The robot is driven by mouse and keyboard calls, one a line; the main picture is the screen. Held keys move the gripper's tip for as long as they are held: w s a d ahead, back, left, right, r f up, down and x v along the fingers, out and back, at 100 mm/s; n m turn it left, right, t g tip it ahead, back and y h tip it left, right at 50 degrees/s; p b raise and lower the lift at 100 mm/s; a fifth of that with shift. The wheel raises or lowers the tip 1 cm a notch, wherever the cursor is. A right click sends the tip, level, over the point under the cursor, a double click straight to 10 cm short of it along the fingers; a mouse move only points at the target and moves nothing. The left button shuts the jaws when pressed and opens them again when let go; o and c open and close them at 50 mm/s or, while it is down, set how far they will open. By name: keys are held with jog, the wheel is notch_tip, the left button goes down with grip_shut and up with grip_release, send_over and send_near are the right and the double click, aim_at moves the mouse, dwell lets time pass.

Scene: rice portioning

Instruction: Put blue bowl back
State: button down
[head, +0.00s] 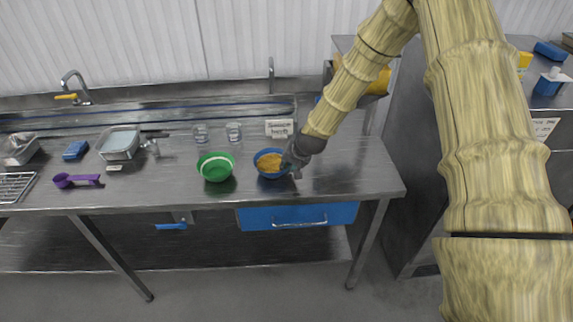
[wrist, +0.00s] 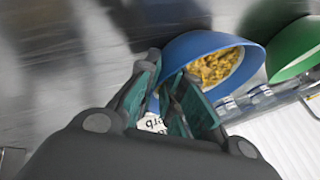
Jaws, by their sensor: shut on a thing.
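The blue bowl (head: 260,169) is on or just above the steel counter, right of the green bowl, with orange-yellow food inside. In the wrist view the blue bowl (wrist: 190,46) appears tilted by the camera angle. My gripper (head: 296,166) is at the bowl's right side. In the wrist view my gripper (wrist: 172,103) is shut on the bowl's near rim, with its teal finger pads at the wall. I cannot tell whether the bowl's base touches the counter.
The green bowl (head: 215,168) stands close on the left. Two clear glasses (head: 233,132) and a small sign (head: 279,128) stand behind. A purple scoop (head: 77,180), metal container (head: 119,143) and blue sponge (head: 75,150) are farther left. The counter's right end is clear.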

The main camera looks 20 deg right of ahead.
jog(key=shift+f, duration=0.15)
jog(key=c, duration=1.5)
grip_release()
jog(key=shift+c, duration=0.2)
jog(key=shift+r, duration=0.3)
jog(key=b+v, duration=0.3)
jog(key=v, duration=0.8)
jog(key=shift+s+r, duration=0.3)
jog(key=shift+d, duration=0.1)
